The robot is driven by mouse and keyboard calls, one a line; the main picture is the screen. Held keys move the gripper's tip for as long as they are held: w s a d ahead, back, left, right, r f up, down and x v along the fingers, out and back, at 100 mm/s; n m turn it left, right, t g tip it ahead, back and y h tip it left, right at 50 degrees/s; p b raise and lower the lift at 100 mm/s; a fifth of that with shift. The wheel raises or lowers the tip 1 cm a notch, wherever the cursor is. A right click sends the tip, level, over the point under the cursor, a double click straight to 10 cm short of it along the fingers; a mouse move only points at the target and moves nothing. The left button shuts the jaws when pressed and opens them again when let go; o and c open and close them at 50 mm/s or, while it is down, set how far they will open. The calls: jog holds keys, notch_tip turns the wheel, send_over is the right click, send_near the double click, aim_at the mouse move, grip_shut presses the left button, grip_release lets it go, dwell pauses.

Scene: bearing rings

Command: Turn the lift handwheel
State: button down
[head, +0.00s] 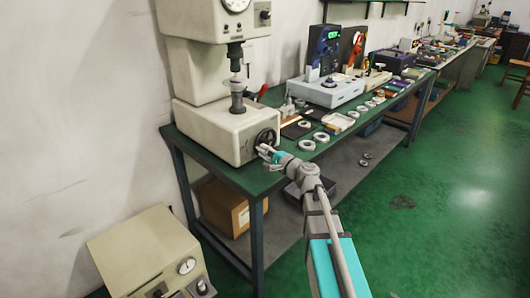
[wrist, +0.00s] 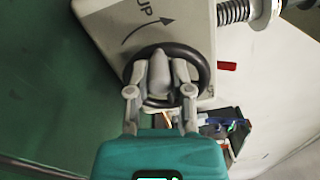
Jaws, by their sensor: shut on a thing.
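The lift handwheel (head: 265,139) is a black wheel on the front of a cream bench machine (head: 217,132) at the near end of the green bench. In the wrist view the handwheel (wrist: 206,72) shows as a black ring with a grey hub, under an "UP" mark with a curved arrow (wrist: 148,31). My gripper (head: 266,150) reaches the wheel from the right. In the wrist view both fingers of my gripper (wrist: 158,75) lie across the wheel and are closed in at its middle. The fingers hide part of the hub and rim.
Several steel rings, one of them a ring (head: 306,145) near the front edge, lie on the bench (head: 264,182) right of the machine. A grey instrument (head: 328,90) stands behind them. A cardboard box (head: 228,207) is on the lower shelf. The green floor (head: 440,200) at right is clear.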

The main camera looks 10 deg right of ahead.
jog(key=shift+r+m, duration=0.2)
jog(key=shift+m, duration=0.3)
jog(key=c, duration=0.5)
grip_release()
jog(key=shift+f, duration=0.1)
